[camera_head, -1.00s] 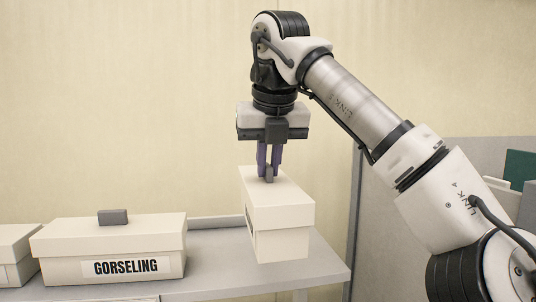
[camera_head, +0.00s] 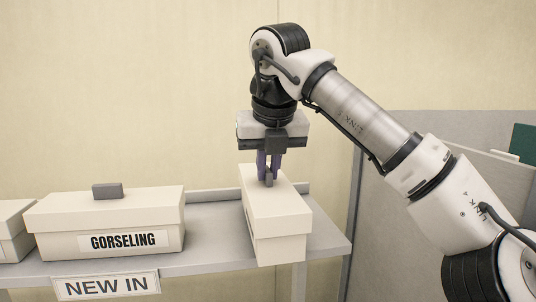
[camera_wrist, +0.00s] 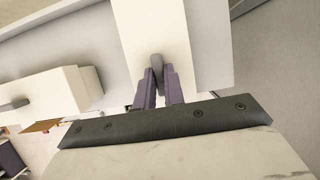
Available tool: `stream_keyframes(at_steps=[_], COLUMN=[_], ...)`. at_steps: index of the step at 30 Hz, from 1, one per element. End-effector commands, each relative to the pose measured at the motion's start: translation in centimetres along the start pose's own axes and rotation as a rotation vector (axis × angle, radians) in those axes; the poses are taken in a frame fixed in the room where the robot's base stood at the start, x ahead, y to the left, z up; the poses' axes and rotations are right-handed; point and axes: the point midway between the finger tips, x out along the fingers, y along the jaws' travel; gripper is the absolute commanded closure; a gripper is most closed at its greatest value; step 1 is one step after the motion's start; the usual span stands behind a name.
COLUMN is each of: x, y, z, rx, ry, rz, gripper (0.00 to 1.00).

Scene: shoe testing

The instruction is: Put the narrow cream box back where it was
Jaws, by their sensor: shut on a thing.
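The narrow cream box (camera_head: 277,216) is at the right end of the grey shelf, turned with its short end towards the camera. My gripper (camera_head: 268,180) is above it, shut on the small grey handle on its lid. In the wrist view the cream box (camera_wrist: 190,45) lies under my gripper (camera_wrist: 158,85), with the grey handle between the two purple fingers. The box is upright. I cannot tell whether its underside touches the shelf.
A wide cream box labelled GORSELING (camera_head: 105,222) stands to the left, with a gap between it and the narrow box. Another cream box (camera_head: 14,232) is at the far left. The shelf (camera_head: 212,240) carries a NEW IN sign (camera_head: 106,286). A grey partition (camera_head: 410,230) stands to the right.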

Motion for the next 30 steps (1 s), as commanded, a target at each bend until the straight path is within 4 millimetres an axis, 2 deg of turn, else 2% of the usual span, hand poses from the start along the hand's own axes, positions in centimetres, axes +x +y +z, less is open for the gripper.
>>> stream_keyframes(at_steps=[30], x=[1.2], y=[0.0], z=[-0.5], rx=[-0.001], ry=[-0.001], rz=[0.0], gripper=[1.0])
